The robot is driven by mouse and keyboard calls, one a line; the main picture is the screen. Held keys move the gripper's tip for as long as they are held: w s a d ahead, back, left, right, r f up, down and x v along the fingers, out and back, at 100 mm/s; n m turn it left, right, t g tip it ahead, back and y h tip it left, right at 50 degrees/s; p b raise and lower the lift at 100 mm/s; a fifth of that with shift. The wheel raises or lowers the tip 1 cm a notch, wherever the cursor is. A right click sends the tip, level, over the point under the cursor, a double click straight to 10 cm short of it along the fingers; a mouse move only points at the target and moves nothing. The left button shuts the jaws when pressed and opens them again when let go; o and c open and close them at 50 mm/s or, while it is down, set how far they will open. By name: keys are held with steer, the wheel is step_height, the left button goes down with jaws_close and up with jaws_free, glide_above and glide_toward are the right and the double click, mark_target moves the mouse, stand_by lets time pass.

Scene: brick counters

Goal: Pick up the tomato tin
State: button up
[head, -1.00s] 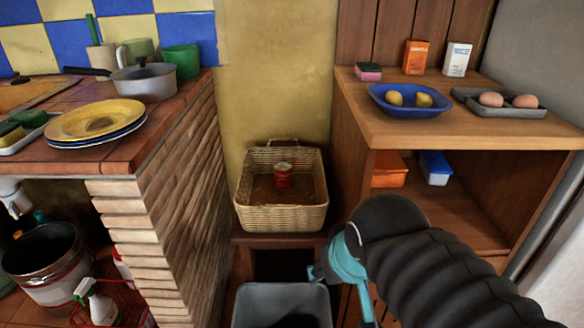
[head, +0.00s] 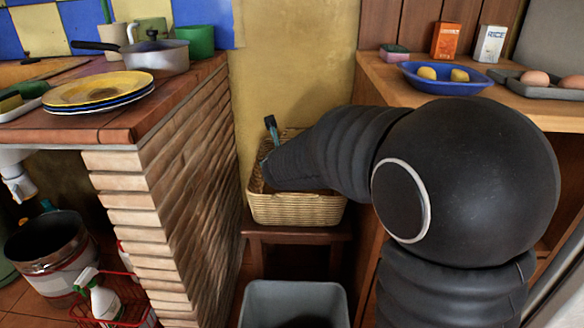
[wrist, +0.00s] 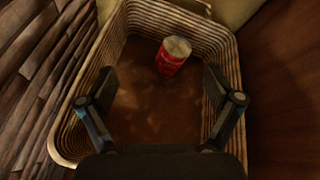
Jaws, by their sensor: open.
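The tomato tin (wrist: 173,56) is a small red can with a pale lid. In the wrist view it stands on the brown floor of the wicker basket (wrist: 230,52), towards the far side. My gripper (wrist: 158,82) is open and empty above the basket. Its two fingers are spread wide, and the tin shows beyond them, a little right of the middle between them. In the head view the wicker basket (head: 298,209) sits on a small wooden stool (head: 298,236). My arm covers most of its inside and hides the tin there.
A brick counter (head: 175,180) stands left of the basket and a wooden shelf unit (head: 470,78) stands right. A grey bin (head: 293,292) is in front of the stool. The yellow wall (head: 295,65) is close behind. The basket walls surround the tin.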

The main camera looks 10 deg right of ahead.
steer(key=w+d+f+m+h, duration=0.1)
steer(key=w+f+m, duration=0.1)
steer(key=w+d+f+m+h, duration=0.1)
steer(key=w+f+m, duration=0.1)
steer(key=w+f, duration=0.1)
steer(key=w+d+f+m, duration=0.2)
steer(key=w, duration=0.1)
steer(key=shift+w+f+m+g+h+b, duration=0.2)
steer(key=shift+f+m+g+h+b, duration=0.1)
steer(key=shift+h, duration=0.1)
steer(key=w, duration=0.1)
steer(key=w+d, duration=0.2)
steer(key=shift+w+f, duration=0.4)
steer(key=shift+w+d+f, duration=0.25)
steer(key=shift+w, duration=0.3)
steer(key=shift+c, duration=0.3)
steer(key=c, duration=1.4)
